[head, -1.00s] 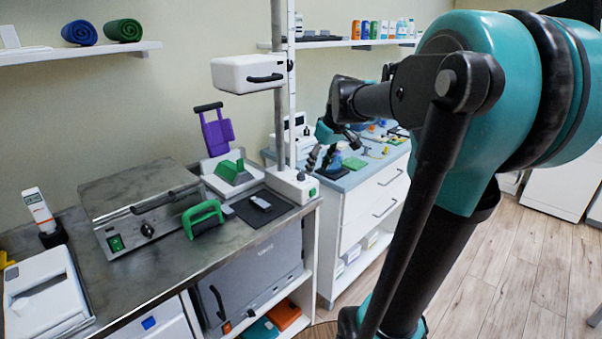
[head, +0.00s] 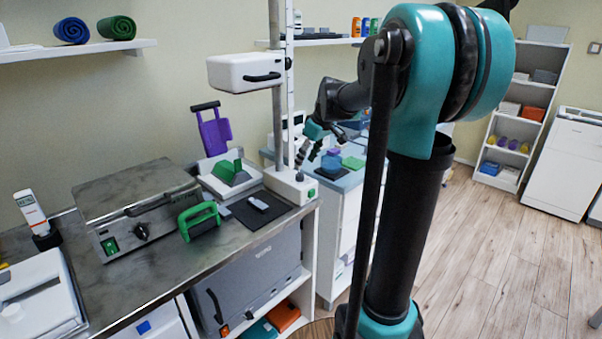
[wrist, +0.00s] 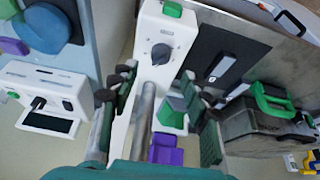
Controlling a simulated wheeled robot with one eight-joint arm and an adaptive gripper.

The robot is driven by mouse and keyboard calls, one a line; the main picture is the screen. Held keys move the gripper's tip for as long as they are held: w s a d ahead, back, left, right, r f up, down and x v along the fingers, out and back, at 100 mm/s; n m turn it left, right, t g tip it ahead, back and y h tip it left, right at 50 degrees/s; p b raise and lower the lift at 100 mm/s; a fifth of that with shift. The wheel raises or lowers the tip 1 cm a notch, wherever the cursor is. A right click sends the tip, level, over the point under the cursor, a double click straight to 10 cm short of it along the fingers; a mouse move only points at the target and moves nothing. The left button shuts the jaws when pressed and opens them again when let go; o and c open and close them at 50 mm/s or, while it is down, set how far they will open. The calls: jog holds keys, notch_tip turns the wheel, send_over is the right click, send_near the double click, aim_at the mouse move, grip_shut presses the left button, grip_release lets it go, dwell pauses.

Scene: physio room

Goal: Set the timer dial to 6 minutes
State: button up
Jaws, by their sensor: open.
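The white base (head: 285,184) of the lamp stand is at the right end of the metal counter. The dial's setting is too small to read. My gripper (head: 308,152) is open and empty, above and just behind the base. In the wrist view the fingers of my gripper (wrist: 163,98) are spread either side of the stand's pole, with the dial beyond them, apart from it.
The pole (head: 277,110) rises from the base to a white lamp head (head: 245,73). A metal box (head: 138,205) with its own knob, a green-handled tool (head: 199,220), a purple holder (head: 215,132) and a black mat (head: 250,218) are nearby. Another white device (wrist: 45,97) shows in the wrist view.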

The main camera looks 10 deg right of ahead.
aim_at(300, 173)
jog(key=x, duration=0.6)
jog(key=shift+a+f, duration=0.1)
jog(key=shift+f, duration=0.15)
grip_shut()
